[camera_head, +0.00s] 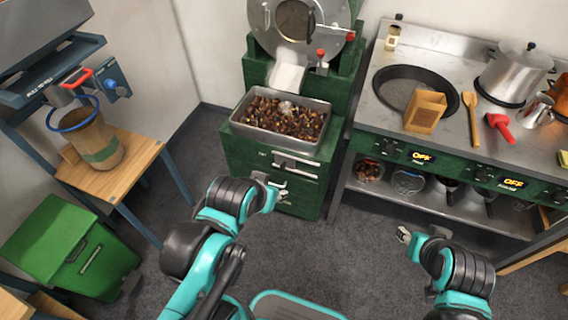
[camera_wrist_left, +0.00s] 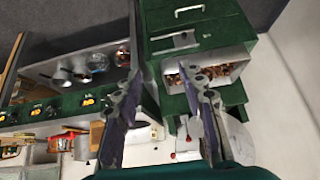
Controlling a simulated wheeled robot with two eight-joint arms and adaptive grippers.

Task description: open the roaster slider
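The green roaster (camera_head: 257,70) stands at the back centre, with a round metal drum front (camera_head: 267,22). Two red knobs show on it, one low (camera_head: 320,53) and one at the right (camera_head: 350,36). A pale chute (camera_head: 287,78) slopes down from the drum front. I cannot tell which part is the slider or how it is set. My left gripper (camera_head: 268,186) is in front of the green cabinet, below the tray and apart from the roaster; the left wrist view shows its fingers (camera_wrist_left: 162,75) spread and empty. My right gripper (camera_head: 405,234) hangs over the floor at right; its fingers are too small to judge.
A metal tray (camera_head: 236,118) of chestnuts sits on the green cabinet (camera_head: 240,155) below the chute. A wooden stand with a bag (camera_head: 103,152) and a green bin (camera_head: 50,235) are at left.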

